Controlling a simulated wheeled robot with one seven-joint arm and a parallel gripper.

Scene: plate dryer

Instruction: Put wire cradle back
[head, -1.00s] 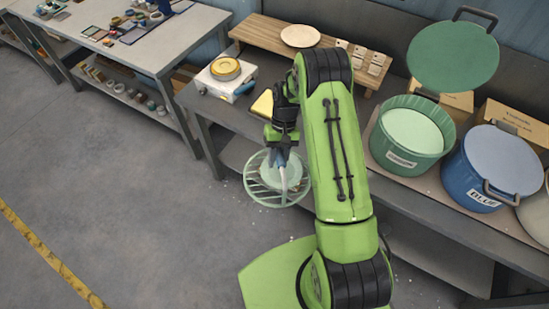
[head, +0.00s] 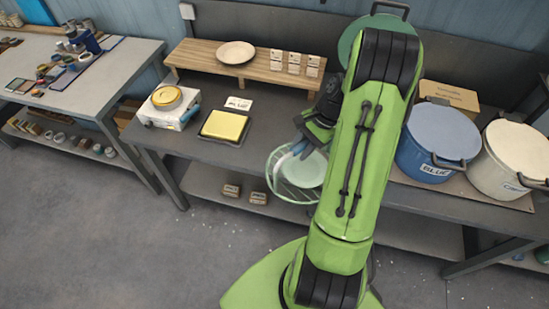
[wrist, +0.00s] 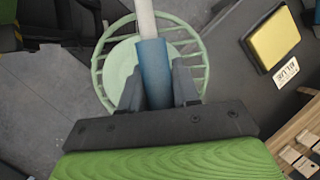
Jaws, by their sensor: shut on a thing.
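The wire cradle (head: 277,183) is a pale green round wire basket with a pale plate-like disc (head: 308,170) lying in it. It hangs at the bench's front edge, right of the yellow pad. My gripper (head: 307,143) is shut on the blue grip of the cradle's upright handle; in the wrist view my gripper (wrist: 158,88) clasps this blue grip (wrist: 153,60), with a white rod continuing from it. The cradle's ring (wrist: 101,85) shows beyond the fingers. My arm hides part of the cradle's right side in the head view.
A yellow pad (head: 224,126) and a small device (head: 168,116) sit on the bench left. A wooden riser (head: 206,58) holds a pale plate (head: 236,52). A blue bucket (head: 420,160) and cream bucket (head: 500,175) stand right. My arm mostly covers the green lid (head: 350,38).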

